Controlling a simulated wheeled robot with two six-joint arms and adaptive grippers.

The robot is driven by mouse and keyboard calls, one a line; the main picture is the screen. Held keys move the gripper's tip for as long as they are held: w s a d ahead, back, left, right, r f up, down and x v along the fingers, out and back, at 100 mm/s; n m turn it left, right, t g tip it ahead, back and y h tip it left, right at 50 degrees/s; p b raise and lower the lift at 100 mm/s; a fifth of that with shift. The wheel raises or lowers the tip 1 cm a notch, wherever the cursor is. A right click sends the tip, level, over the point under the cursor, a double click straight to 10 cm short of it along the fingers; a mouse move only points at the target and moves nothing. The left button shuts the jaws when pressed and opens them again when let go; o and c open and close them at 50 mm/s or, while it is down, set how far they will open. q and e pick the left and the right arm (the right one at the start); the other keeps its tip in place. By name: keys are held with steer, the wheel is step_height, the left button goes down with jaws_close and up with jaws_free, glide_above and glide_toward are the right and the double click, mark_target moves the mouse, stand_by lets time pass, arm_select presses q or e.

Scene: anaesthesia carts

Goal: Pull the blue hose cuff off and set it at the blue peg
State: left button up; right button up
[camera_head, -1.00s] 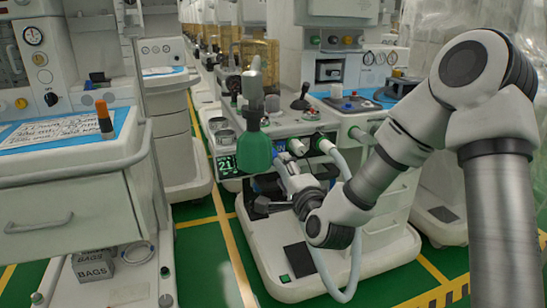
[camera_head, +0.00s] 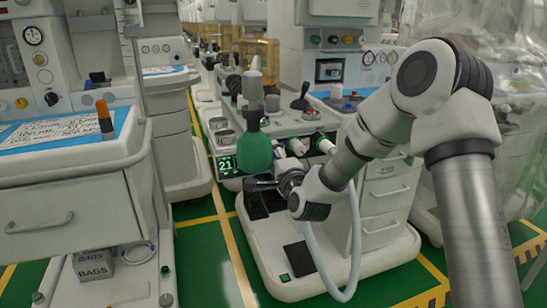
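My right arm comes in from the right, and its dark gripper (camera_head: 262,184) points left in front of the middle cart, just below the green bag. Its fingers are small and dark, so their opening is unclear. The pale hose (camera_head: 356,232) hangs in a loop from the cart's front; its other side rises behind my wrist. I cannot make out the blue cuff or a blue peg clearly; my wrist covers part of that area. My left gripper is out of view.
The green bag (camera_head: 254,153) hangs beside the ports, close above my gripper. A lit display (camera_head: 227,165) is left of it. The cart's white base (camera_head: 330,262) lies below. Another cart (camera_head: 80,190) stands at the left, with green floor between.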

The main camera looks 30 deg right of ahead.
stand_by(0.8)
jaws_close()
steer(key=v, duration=0.6)
steer(key=shift+b, duration=0.4)
stand_by(0.8)
stand_by(0.4)
